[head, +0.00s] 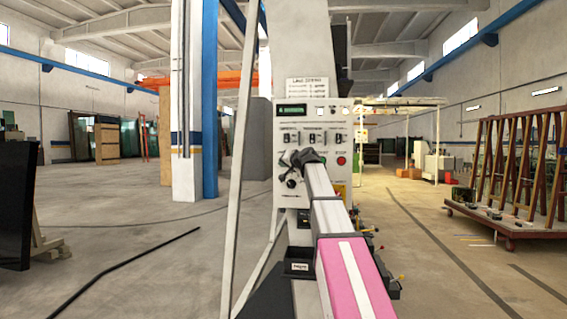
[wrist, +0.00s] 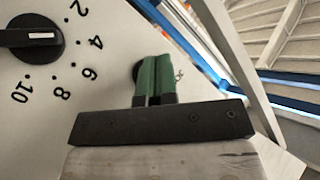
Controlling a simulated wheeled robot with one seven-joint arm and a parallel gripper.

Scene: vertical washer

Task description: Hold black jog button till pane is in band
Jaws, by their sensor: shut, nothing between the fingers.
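The white control panel (head: 330,115) stands ahead in the head view, with a small green display (head: 292,110) at its upper left. My gripper (head: 297,158) is at the panel's left half. In the wrist view its green fingers (wrist: 157,62) are shut together, with nothing seen between them. A dark round part, perhaps the black jog button (wrist: 137,72), shows at the left edge of the fingers and is mostly hidden by them. I cannot tell whether the fingertips touch or press it. I cannot make out the pane or its band.
A black dial (wrist: 30,37) numbered 2 to 10 is left of the fingers in the wrist view. A red button (head: 341,161) is on the panel's right side. A wooden rack trolley (head: 510,214) stands far right; a dark panel (head: 15,205) stands left.

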